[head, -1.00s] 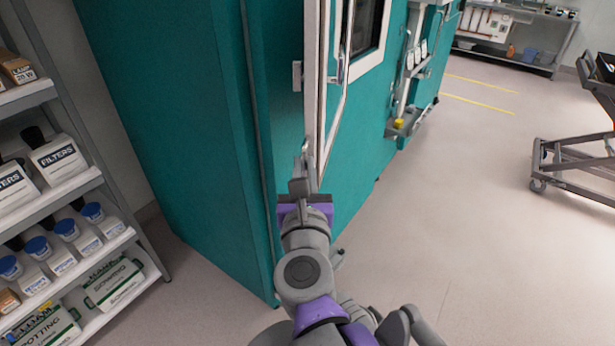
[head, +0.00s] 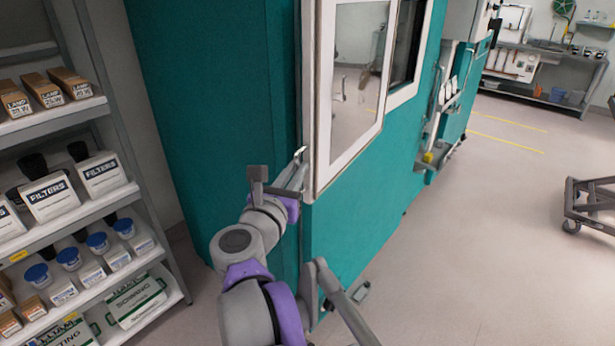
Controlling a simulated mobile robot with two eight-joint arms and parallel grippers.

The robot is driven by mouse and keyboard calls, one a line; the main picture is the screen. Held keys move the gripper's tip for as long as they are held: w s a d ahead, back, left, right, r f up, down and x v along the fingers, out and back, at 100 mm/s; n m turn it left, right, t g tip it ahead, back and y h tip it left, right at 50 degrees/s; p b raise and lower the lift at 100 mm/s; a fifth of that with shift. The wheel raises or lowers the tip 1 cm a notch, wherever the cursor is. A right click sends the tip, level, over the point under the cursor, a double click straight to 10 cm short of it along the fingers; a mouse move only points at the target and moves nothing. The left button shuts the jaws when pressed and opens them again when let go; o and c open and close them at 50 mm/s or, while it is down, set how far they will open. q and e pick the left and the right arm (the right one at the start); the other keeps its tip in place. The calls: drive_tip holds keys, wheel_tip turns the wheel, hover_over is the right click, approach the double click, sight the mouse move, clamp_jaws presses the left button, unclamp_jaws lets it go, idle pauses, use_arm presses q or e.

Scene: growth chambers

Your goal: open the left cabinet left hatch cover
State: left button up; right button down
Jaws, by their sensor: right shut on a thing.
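The left hatch cover is a white-framed panel (head: 311,110) with a glassy pane (head: 356,70) on the teal cabinet (head: 215,100). It stands out from the cabinet front and overlaps a dark window (head: 405,42) behind it. My right gripper (head: 298,163) is at the cover's lower left edge, shut on it; the exact contact is small and partly hidden by the fingers. The pane shows floor and yellow lines; I cannot tell whether this is a reflection. My left gripper is not in view.
A shelf rack (head: 130,195) with boxes and bottles stands close on the left. A wheeled cart (head: 590,205) is at the right. Open floor (head: 470,240) lies between cart and cabinet. A workbench (head: 545,95) is at the back right.

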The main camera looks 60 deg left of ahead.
drive_tip(key=shift+s+a, duration=0.35)
drive_tip(key=shift+a, duration=0.05)
drive_tip(key=shift+f, duration=0.1)
drive_tip(key=c, duration=1.2)
unclamp_jaws()
drive_tip(key=shift+s, duration=0.1)
drive_tip(key=shift+c, duration=0.2)
drive_tip(key=o, duration=0.3)
drive_tip(key=shift+s+d, duration=0.1)
drive_tip(key=shift+s, duration=0.15)
drive_tip(key=shift+w, duration=0.15)
drive_tip(key=shift+w, duration=0.15)
